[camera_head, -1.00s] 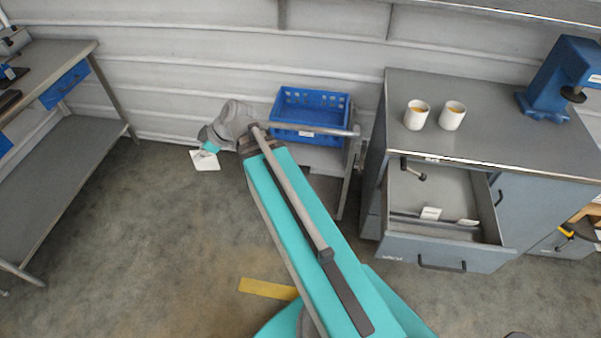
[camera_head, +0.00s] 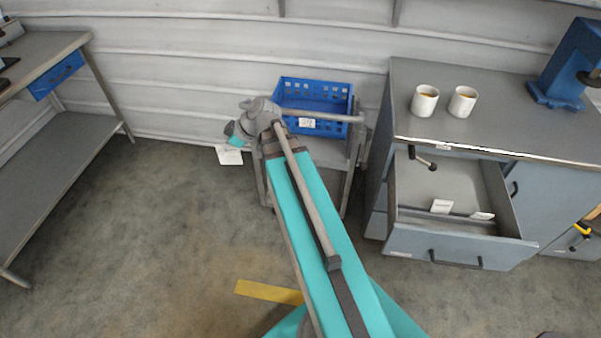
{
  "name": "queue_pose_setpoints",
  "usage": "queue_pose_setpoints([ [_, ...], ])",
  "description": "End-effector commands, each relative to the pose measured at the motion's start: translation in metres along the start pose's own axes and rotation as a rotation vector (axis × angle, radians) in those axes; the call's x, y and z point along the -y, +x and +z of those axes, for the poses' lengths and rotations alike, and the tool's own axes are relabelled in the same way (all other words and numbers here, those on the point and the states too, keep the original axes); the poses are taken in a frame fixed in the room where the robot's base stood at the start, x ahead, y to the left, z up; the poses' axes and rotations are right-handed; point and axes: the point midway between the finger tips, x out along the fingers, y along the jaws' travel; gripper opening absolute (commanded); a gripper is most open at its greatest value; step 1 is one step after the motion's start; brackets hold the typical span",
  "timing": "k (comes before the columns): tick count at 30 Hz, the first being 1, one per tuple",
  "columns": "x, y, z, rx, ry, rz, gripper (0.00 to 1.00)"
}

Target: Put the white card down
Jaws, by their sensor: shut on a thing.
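The white card (camera_head: 229,156) shows at the end of my arm, left of the blue crate. My gripper (camera_head: 235,145) is shut on the card's upper edge and holds it out past the left side of the crate's stand. The fingertips are small and partly hidden by the wrist. The card appears to hang over the floor, but its height is hard to tell.
A blue crate (camera_head: 316,97) with a white label sits on a low grey stand. To the right, a grey cabinet (camera_head: 470,135) bears two mugs (camera_head: 425,101) and has an open drawer (camera_head: 450,250) with white cards (camera_head: 440,206). A grey workbench (camera_head: 70,140) stands left.

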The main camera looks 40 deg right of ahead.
Motion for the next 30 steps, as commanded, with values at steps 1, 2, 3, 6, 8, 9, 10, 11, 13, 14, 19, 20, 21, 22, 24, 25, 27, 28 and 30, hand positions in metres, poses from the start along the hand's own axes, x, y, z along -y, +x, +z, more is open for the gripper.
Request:
queue_pose_setpoints([
  [1,-0.005,0.009,0.016,0.0,0.005,0.004,0.0],
  [2,-0.008,0.01,0.021,0.0,0.008,0.007,0.0],
  [3,-0.011,0.012,0.029,0.0,0.011,0.01,0.0],
  [6,-0.018,0.017,0.047,0.0,0.019,0.016,0.0],
  [8,-0.023,0.02,0.058,0.0,0.023,0.021,0.0],
  [9,-0.026,0.022,0.066,0.0,0.026,0.024,0.0],
  [10,-0.028,0.024,0.071,0.0,0.027,0.026,0.0],
  [11,-0.031,0.025,0.077,0.0,0.03,0.028,0.0],
  [13,-0.036,0.028,0.09,0.0,0.035,0.034,0.0],
  [14,-0.038,0.029,0.096,0.0,0.037,0.036,0.0],
  [19,-0.05,0.037,0.128,0.0,0.051,0.048,0.0],
  [20,-0.052,0.038,0.133,0.0,0.053,0.05,0.0],
  [21,-0.055,0.039,0.141,-0.001,0.056,0.053,0.0],
  [22,-0.057,0.041,0.147,-0.001,0.058,0.055,0.0],
  [24,-0.061,0.044,0.16,-0.001,0.062,0.061,0.0],
  [25,-0.063,0.045,0.166,-0.001,0.065,0.063,0.0],
  [27,-0.068,0.048,0.18,-0.001,0.07,0.069,0.0],
  [28,-0.07,0.049,0.185,-0.001,0.072,0.07,0.0],
  [30,-0.074,0.051,0.199,-0.001,0.078,0.076,0.0],
])
